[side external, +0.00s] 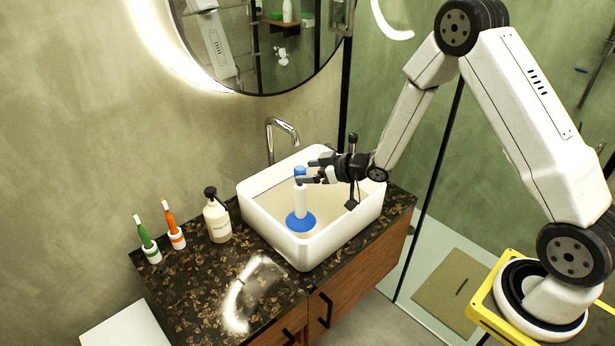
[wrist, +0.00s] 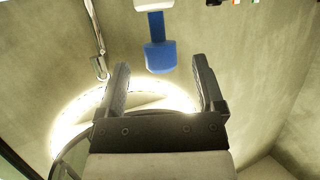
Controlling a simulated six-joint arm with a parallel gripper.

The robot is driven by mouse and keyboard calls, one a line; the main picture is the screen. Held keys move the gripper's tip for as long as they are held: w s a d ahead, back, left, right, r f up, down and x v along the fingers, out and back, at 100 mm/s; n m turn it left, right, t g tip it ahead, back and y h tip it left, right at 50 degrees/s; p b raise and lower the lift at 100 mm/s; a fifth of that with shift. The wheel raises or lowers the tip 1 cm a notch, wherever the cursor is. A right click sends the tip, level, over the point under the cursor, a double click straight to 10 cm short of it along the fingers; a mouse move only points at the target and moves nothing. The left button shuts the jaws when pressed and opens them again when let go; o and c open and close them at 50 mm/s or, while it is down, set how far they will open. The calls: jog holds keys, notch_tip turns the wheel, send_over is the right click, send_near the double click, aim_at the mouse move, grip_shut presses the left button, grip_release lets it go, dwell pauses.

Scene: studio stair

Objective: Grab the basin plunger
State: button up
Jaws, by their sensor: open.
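The basin plunger (side external: 300,202) stands upright in the white basin (side external: 257,217), with a blue cup at the bottom, a white handle and a blue top end. My gripper (side external: 308,172) is open and comes in from the right at the height of the blue top end. In the wrist view the blue end (wrist: 160,57) shows between and slightly beyond the two fingertips (wrist: 162,75), with gaps on both sides. Neither finger visibly touches it. Whether the end is fully inside the jaws I cannot tell. The plunger's cup is out of the wrist view.
A metal tap (side external: 282,130) rises behind the basin and shows left of my fingers in the wrist view (wrist: 98,66). The counter's front is mostly clear.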

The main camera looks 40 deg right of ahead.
jog(key=x, duration=0.5)
jog(key=shift+s, duration=0.1)
dwell(0.5)
grip_shut()
dwell(1.2)
